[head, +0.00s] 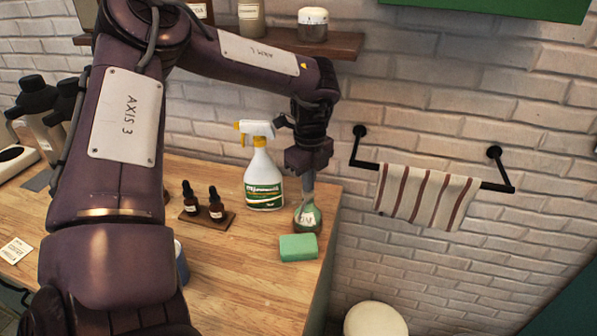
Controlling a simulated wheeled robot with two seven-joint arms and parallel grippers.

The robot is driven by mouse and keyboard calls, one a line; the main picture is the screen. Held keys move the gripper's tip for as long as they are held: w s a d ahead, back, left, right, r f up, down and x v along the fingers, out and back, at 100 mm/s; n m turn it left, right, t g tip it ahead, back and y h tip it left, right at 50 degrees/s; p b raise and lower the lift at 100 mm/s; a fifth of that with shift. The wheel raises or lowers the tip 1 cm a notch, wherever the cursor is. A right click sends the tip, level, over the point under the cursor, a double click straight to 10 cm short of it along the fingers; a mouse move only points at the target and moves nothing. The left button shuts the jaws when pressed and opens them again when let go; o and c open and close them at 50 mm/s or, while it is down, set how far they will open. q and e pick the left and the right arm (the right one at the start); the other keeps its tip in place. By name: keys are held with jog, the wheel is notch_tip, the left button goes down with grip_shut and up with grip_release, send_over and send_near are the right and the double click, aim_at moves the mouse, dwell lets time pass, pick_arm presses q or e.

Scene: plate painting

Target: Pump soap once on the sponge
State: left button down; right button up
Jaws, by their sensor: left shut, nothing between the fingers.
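A green sponge (298,247) lies flat on the wooden counter near its right edge. A small soap bottle (307,218) with green liquid and a pale label stands right behind the sponge. My left gripper (309,172) points down over the top of this bottle, shut, with nothing seen between its fingers. It hides the bottle's pump head, so I cannot tell whether it touches it. My right gripper is not in view.
A white spray bottle (262,180) with a yellow collar stands just left of the soap bottle. Two dark dropper bottles (203,203) sit on a small wooden tray. A shelf (345,45) hangs above. A striped towel (425,197) hangs on a wall rail. Counter (235,262) is clear left of the sponge.

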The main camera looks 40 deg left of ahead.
pick_arm(q)
jog(key=shift+s, duration=0.1)
jog(key=shift+r+p, duration=0.85)
jog(key=shift+r, duration=0.5)
jog(key=shift+r, duration=0.1)
notch_tip(320, 180, up, 6)
jog(key=p, duration=0.3)
dwell(0.6)
